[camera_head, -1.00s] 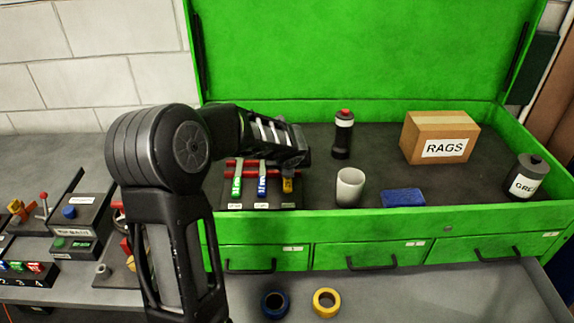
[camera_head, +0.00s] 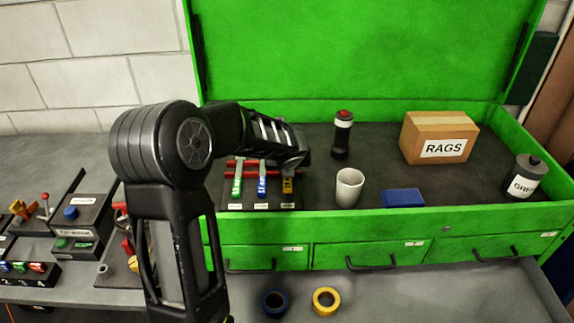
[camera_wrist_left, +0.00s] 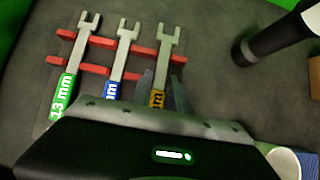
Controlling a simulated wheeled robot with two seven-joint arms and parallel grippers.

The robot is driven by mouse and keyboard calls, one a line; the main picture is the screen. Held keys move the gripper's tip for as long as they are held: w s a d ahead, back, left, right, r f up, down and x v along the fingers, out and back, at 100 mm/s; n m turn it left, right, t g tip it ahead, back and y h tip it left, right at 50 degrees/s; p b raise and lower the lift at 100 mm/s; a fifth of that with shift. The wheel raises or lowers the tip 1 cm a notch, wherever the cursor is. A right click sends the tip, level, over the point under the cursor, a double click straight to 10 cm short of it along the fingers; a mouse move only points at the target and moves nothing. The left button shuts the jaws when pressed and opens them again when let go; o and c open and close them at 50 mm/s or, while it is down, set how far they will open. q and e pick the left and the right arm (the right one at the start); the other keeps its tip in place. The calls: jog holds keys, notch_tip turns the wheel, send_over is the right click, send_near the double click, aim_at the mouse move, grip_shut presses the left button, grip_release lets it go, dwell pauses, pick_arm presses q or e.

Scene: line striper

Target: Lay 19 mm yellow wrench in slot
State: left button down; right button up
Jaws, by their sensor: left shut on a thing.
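The yellow-handled wrench (camera_head: 288,185) is at the right end of the wrench rack. In the left wrist view its grey forked head (camera_wrist_left: 168,36) points away, and its yellow grip (camera_wrist_left: 157,98) is between my fingers. My left gripper (camera_wrist_left: 161,92) is shut on it; in the head view my wrist hides the upper part. The green wrench (camera_head: 238,180) and blue wrench (camera_head: 262,181) lie to its left across red slotted rails (camera_wrist_left: 103,41). I cannot tell whether the yellow wrench touches the rails. My right gripper is out of view.
Right of the rack stand a white cup (camera_head: 349,187), a black bottle (camera_head: 342,137), a blue block (camera_head: 403,198), a RAGS box (camera_head: 439,136) and a GRE-labelled bottle (camera_head: 525,178). The green chest's front rim (camera_head: 400,222) is close. Tape rolls (camera_head: 326,301) lie below.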

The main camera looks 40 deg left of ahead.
pick_arm(q)
jog(key=c, duration=1.2)
grip_release()
jog(key=shift+r, duration=0.15)
jog(key=shift+o, duration=0.4)
jog(key=shift+o, duration=1.3)
jog(key=shift+p+v, duration=1.15)
jog(key=shift+v, duration=2.35)
